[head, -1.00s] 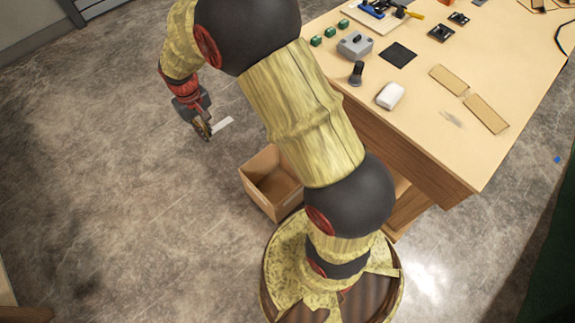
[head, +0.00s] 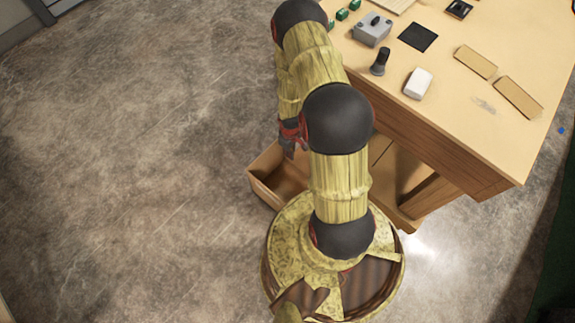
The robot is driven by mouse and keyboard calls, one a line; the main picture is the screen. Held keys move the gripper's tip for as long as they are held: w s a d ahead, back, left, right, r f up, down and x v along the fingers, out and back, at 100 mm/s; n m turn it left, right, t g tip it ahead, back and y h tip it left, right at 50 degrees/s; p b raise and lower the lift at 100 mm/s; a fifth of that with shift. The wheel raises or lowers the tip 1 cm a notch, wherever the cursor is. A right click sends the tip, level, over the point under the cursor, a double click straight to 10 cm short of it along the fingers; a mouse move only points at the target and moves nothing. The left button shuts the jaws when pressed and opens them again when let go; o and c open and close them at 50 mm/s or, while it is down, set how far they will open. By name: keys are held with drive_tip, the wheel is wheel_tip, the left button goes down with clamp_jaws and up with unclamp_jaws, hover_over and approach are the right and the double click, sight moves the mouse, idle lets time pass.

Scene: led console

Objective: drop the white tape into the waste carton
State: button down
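The waste carton (head: 262,190) is an open brown cardboard box on the floor, beside my base and left of the table. My gripper (head: 290,147) is over the carton's far part, pointing down, mostly hidden by my own arm. Its fingers are too small and covered to tell whether they are open or shut. I cannot make out the white tape in the current head view. The visible part of the carton's inside looks empty, but its right side is hidden behind my arm.
The wooden table (head: 455,130) fills the right, with a white block (head: 418,83), a dark upright knob (head: 380,61), a grey box (head: 372,30), a black square (head: 418,37) and two tan plates (head: 476,61) on it. The floor on the left is clear.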

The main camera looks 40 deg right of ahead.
wheel_tip(320, 180, down, 15)
drive_tip(key=w+n+b, duration=0.2)
drive_tip(key=n+b, duration=0.3)
drive_tip(key=shift+d+n+b, duration=0.2)
drive_tip(key=shift+n+b, duration=0.1)
drive_tip(key=shift+n, duration=0.1)
drive_tip(key=c, duration=2)
unclamp_jaws()
drive_tip(key=shift+o, duration=0.2)
